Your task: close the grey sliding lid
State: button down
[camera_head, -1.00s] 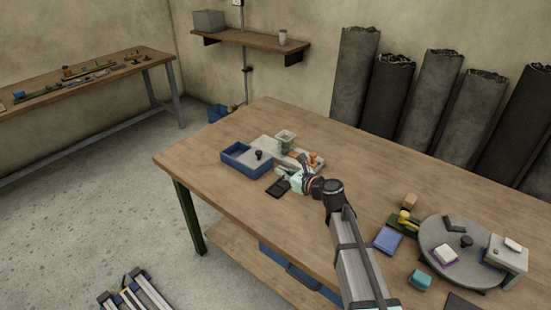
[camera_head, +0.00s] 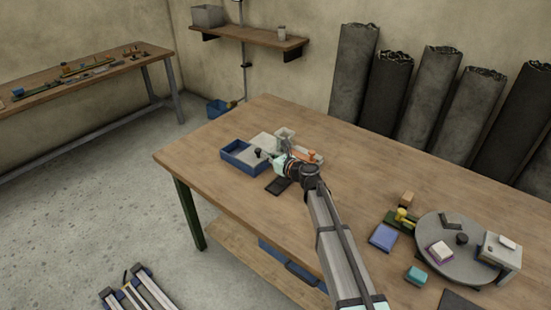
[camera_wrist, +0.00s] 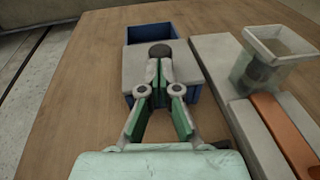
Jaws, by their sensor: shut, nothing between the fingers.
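The blue box (camera_head: 236,162) stands on the left part of the table, and it also shows in the wrist view (camera_wrist: 195,92). Its grey sliding lid (camera_wrist: 137,66) covers the near part of the box in the wrist view. The far end is uncovered and shows the blue inside. A dark round knob (camera_wrist: 159,50) stands up from the lid; it shows in the head view (camera_head: 258,153). My gripper (camera_wrist: 164,66) is shut and empty over the lid, its fingertips just on the near side of the knob. I cannot tell whether they touch it.
Right of the box are a grey block with a clear funnel-like cup (camera_wrist: 270,58) and an orange bar (camera_wrist: 285,135). A flat black piece (camera_head: 278,186) lies in front. A round grey turntable (camera_head: 435,232) with small items is far right. The table's middle is mostly clear.

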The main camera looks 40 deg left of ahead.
aim_at(246, 152)
jog(key=shift+x, duration=0.8)
jog(key=x, duration=0.3)
jog(key=s+r+x, duration=0.1)
jog(key=x, duration=0.6)
jog(key=shift+s+a+r+p, duration=0.15)
jog(key=shift+a+r+p, duration=0.15)
jog(key=shift+a, duration=0.15)
jog(key=shift+r, duration=0.1)
